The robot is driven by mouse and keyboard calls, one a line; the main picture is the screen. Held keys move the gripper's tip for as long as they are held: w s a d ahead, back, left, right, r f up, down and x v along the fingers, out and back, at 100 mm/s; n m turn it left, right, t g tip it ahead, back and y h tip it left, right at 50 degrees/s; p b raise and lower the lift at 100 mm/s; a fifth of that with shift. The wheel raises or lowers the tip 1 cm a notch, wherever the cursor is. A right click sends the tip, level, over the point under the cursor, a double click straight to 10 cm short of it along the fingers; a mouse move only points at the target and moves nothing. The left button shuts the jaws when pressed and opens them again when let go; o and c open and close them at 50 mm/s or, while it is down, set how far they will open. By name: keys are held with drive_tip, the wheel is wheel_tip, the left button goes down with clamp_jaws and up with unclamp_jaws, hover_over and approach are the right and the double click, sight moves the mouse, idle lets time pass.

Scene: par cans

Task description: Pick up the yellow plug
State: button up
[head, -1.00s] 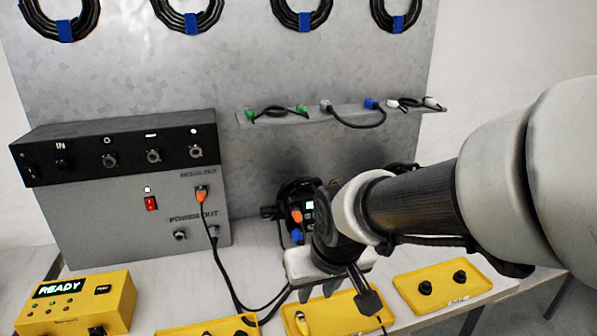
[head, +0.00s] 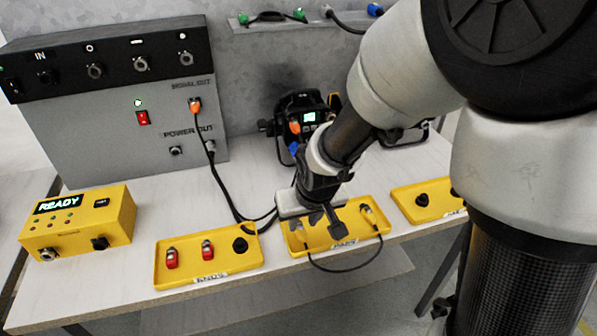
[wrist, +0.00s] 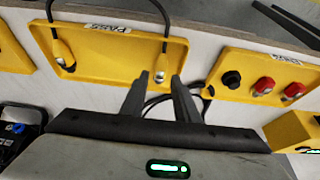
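The middle yellow tray (head: 345,236) holds a black cable whose two ends carry small plugs with yellowish parts. One plug (head: 368,213) lies at the tray's right end; the other (head: 299,232) is at its left end, beside my gripper. In the wrist view, one plug (wrist: 62,58) is clear at the tray's left, and the other (wrist: 163,58) lies just beyond my fingertips. My gripper (head: 325,222) points down over the tray's left part. Any contact with the near plug cannot be told.
A left tray (head: 215,270) holds two red plugs (head: 171,257) and a black one (head: 240,244). A right tray (head: 405,200) holds black pieces. A yellow READY box (head: 80,222), a grey power box (head: 110,130) and a black lamp (head: 300,115) stand around. The cable hangs over the table's front edge.

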sight(300, 227)
drive_tip(key=shift+b+x, duration=0.3)
drive_tip(key=shift+x, duration=1.3)
clamp_jaws()
drive_tip(key=shift+r, duration=0.15)
wheel_tip(300, 227, up, 10)
drive_tip(key=p, duration=0.2)
drive_tip(key=shift+p, duration=0.35)
